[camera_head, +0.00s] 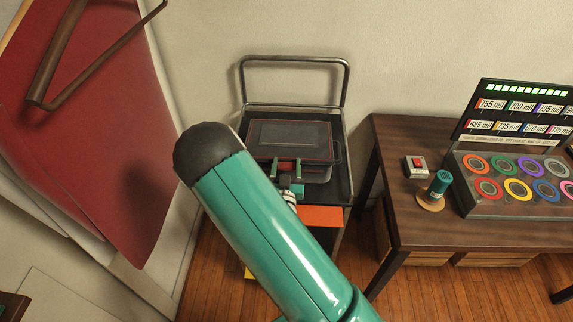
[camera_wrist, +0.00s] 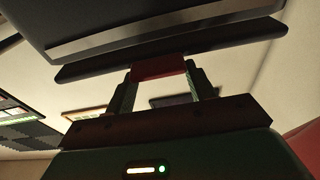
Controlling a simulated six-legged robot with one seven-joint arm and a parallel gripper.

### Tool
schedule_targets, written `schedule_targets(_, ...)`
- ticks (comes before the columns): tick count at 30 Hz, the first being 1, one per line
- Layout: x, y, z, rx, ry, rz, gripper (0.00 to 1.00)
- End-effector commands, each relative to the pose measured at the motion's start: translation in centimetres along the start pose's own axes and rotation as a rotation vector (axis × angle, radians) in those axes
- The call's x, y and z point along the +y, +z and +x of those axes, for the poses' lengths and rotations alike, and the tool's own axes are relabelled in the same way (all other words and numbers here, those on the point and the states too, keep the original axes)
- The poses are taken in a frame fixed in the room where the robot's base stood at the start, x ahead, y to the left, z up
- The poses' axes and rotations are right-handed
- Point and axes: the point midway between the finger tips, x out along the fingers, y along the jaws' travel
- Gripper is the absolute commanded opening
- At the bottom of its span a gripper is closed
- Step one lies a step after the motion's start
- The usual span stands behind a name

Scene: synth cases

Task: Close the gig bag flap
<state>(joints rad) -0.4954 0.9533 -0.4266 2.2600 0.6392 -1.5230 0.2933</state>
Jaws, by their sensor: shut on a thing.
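The gig bag (camera_head: 318,174) lies on a cart, a dark case whose grey side shows at the front right. Its dark flap (camera_head: 290,137) with thin red piping lies spread over the top; I cannot tell whether its front edge touches the body. My gripper (camera_head: 286,165) is at the flap's front edge. In the wrist view my gripper (camera_wrist: 162,70) is shut on a red tab (camera_wrist: 160,67) under a dark slab edge (camera_wrist: 170,48), apparently the flap. My arm hides part of the cart's front left.
The cart (camera_head: 338,120) has a metal rail at the back and an orange panel (camera_head: 321,216) in front. A wooden table (camera_head: 420,232) at right bears a red-switch box (camera_head: 416,166), a teal cylinder (camera_head: 438,185) and a colored-ring console (camera_head: 480,202). A red panel (camera_head: 85,120) stands left.

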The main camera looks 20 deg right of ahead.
Motion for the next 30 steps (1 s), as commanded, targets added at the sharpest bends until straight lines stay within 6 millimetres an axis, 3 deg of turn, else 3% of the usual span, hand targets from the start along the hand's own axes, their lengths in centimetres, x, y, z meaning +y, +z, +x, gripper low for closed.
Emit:
schedule_targets(2,0.1,0.2,-0.1,-0.007,0.002,-0.001,0.14)
schedule_targets(3,0.1,0.2,-0.1,-0.006,0.002,-0.001,0.58)
schedule_targets(6,0.1,0.1,-0.1,-0.004,0.002,-0.001,0.76)
schedule_targets(15,0.1,0.0,-0.1,0.0,0.001,-0.001,0.76)
schedule_targets(19,0.0,0.0,-1.1,-0.001,0.0,-0.001,0.76)
schedule_targets(30,0.0,0.0,-8.7,-0.004,-0.001,-0.003,0.76)
